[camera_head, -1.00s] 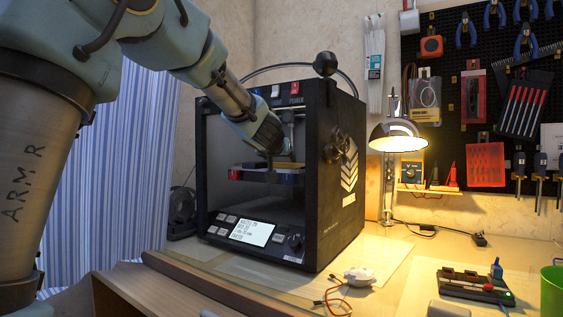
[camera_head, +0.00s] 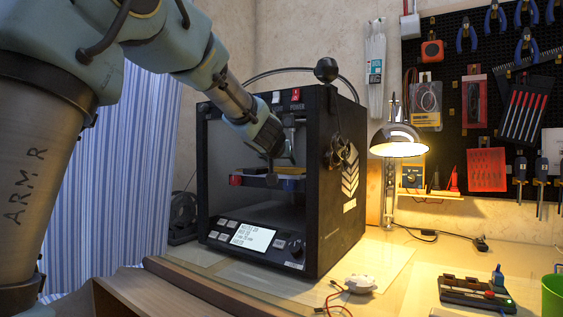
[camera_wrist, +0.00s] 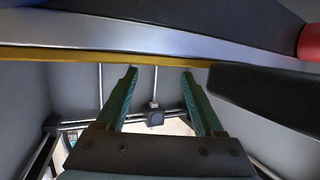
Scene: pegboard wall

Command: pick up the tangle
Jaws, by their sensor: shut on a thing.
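My gripper (camera_head: 289,158) is inside the open front of the black 3D printer (camera_head: 343,240), at the print bed (camera_head: 262,182). In the wrist view the two teal fingers of my gripper (camera_wrist: 159,72) stand apart, their tips close to a yellow strip (camera_wrist: 85,53) along the bed. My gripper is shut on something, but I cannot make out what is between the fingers. No tangle can be clearly picked out in either view. A yellow patch (camera_head: 291,170) shows on the bed by the fingers.
In the wrist view a dark bar (camera_wrist: 265,92) lies just right of the right finger, and a red part (camera_wrist: 310,42) is at the edge. The printer's frame encloses my gripper. A lit lamp (camera_head: 398,140) and a white device with red leads (camera_head: 360,284) stand to the right.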

